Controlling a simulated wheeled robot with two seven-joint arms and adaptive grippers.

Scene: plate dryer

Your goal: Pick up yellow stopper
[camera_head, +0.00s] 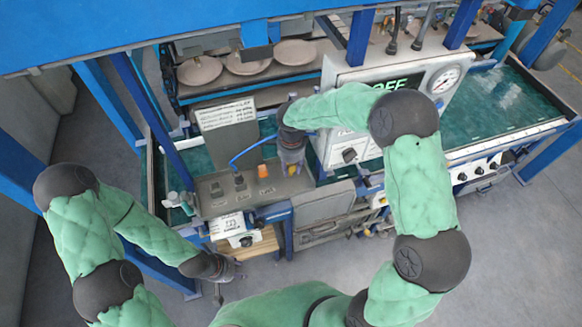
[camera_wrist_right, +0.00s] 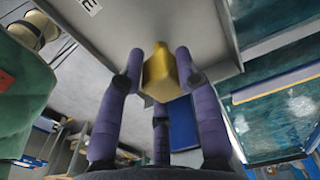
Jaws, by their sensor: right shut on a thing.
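The yellow stopper (camera_wrist_right: 162,78) is in the middle of the right wrist view, between the purple-grey fingers of my right gripper. My right gripper (camera_head: 292,167) is shut on it, beside a light grey panel. My left gripper (camera_head: 232,268) hangs low at the front left, well away from the stopper. Its fingers are too small and dark to tell open from shut.
An orange piece (camera_head: 262,171) stands on the control box left of my right gripper, with a blue cable (camera_head: 250,150) near it. A white gauge panel (camera_head: 395,85) rises to the right. Plates (camera_head: 249,63) lie on a rack behind. Blue frame posts border the station.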

